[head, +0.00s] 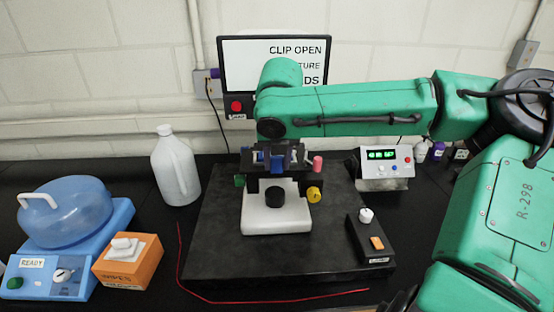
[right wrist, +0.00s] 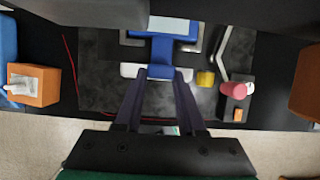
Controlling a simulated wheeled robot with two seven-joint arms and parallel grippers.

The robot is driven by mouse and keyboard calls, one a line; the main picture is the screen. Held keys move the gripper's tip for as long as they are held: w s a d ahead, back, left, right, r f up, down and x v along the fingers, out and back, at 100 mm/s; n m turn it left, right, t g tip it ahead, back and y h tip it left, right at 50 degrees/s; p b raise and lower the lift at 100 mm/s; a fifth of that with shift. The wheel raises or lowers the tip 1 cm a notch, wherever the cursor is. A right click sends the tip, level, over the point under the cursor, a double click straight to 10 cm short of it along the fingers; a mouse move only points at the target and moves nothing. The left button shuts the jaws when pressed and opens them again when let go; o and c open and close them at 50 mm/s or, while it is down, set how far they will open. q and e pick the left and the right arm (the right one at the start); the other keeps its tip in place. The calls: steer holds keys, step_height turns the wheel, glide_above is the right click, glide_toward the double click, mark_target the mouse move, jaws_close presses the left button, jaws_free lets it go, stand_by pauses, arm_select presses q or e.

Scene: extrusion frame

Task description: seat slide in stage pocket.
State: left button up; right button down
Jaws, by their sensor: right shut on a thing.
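The stage (head: 300,185) is a dark platform with a yellow knob and a green knob, above a pale microscope base (head: 270,222). My right gripper (head: 277,158) is over the stage. In the right wrist view its two dark purple fingers (right wrist: 160,78) are closed on the stem of a blue T-shaped piece (right wrist: 160,52), which seems to be the slide's handle. A pale patch (right wrist: 168,24) shows beyond it, perhaps the slide itself. The pocket is hidden, so I cannot tell whether the slide is in it. My left gripper is not in view.
A monitor (head: 300,50) reading "CLIP OPEN", partly covered by my arm, stands behind. A pink knob (head: 318,163) is right of the stage. A control box (head: 372,240), a display unit (head: 385,165), a white bottle (head: 176,170) and an orange box (head: 128,262) stand around.

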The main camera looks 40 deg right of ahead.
steer(key=shift+a+f, duration=0.1)
steer(key=c, duration=0.5)
jaws_free()
steer(key=v, duration=1.2)
steer(key=shift+s, duration=0.1)
